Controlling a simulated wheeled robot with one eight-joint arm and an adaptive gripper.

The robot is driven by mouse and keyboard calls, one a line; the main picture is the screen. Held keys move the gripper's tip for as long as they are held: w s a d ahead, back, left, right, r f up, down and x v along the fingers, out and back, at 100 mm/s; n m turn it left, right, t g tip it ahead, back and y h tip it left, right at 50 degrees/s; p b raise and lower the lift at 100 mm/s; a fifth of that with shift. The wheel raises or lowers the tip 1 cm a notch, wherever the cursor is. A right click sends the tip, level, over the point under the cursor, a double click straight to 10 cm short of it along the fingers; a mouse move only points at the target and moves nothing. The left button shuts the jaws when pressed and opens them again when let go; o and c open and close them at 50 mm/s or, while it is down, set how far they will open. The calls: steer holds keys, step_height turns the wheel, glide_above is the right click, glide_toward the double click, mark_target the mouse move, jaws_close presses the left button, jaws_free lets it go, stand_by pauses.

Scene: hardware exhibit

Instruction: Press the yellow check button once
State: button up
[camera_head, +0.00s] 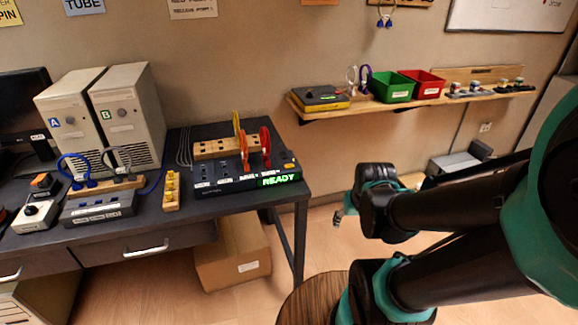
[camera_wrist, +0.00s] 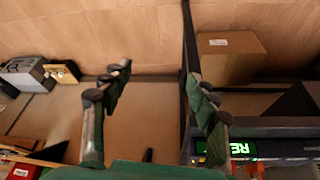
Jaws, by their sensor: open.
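A dark console (camera_head: 235,184) with a lit green READY display (camera_head: 279,180) sits on the right part of the dark desk. A small yellow button (camera_head: 289,166) shows on its top near the right end; I cannot read any label on it. My gripper (camera_head: 340,216) is to the right of the desk, apart from the console. In the wrist view my gripper (camera_wrist: 160,90) is open and empty, its fingers wide apart. There the green display (camera_wrist: 240,148) shows partly behind the right finger; the button is not visible.
The desk (camera_head: 235,133) also holds two computer towers (camera_head: 105,110), a yellow block (camera_head: 171,190) and a blue-looped device (camera_head: 98,205). A cardboard box (camera_head: 232,255) is under it. A wall shelf (camera_head: 420,103) holds green and red bins. Floor is clear between desk and arm.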

jaws_close()
stand_by(1.4)
